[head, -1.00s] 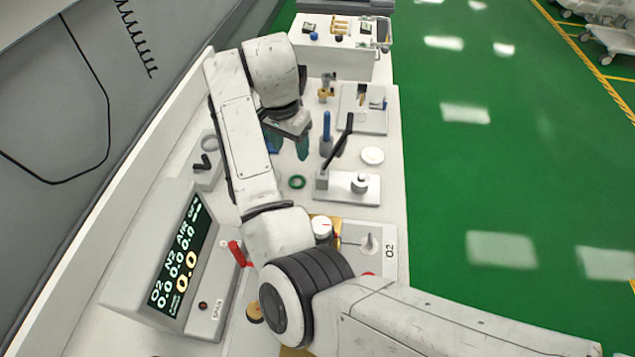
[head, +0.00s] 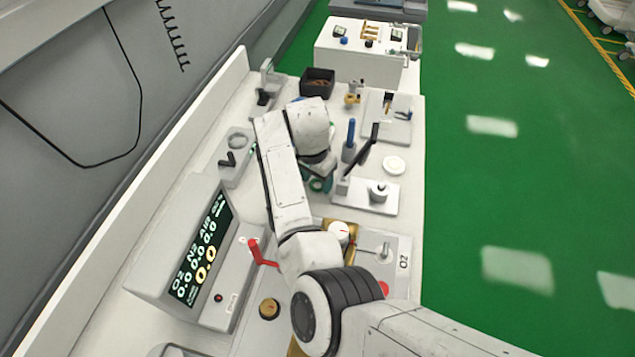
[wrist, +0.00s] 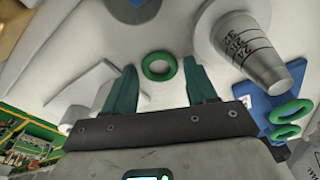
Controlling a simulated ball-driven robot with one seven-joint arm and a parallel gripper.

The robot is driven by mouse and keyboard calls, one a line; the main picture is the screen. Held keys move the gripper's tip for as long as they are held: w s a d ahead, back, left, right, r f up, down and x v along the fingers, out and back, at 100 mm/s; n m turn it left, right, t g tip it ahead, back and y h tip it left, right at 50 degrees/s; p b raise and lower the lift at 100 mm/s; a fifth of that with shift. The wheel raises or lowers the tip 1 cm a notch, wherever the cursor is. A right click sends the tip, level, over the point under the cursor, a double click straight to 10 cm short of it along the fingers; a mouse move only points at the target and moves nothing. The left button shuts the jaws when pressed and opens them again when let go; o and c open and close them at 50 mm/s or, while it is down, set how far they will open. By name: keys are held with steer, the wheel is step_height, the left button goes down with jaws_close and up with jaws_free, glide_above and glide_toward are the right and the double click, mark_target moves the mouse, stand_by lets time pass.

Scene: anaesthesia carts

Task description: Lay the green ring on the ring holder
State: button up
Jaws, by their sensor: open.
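The green ring (wrist: 159,78) lies flat on the white top, between and just beyond my fingertips in the wrist view. In the head view the ring (head: 316,185) shows just below my gripper (head: 326,170), partly hidden by it. My gripper (wrist: 160,66) is open and empty, with one teal finger on each side of the ring. At the right of the wrist view, two other green rings (wrist: 293,111) show by a blue piece (wrist: 262,98). I cannot tell for certain which fixture is the ring holder.
A grey cone with numbers (wrist: 243,45) stands right of the ring in the wrist view. A blue post (head: 350,138), a black lever (head: 367,151) and a white block with a knob (head: 360,195) stand to the right. A monitor (head: 205,255) and red handle (head: 262,254) are nearer.

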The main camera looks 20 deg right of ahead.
steer(key=shift+f, duration=0.15)
steer(key=c, duration=0.9)
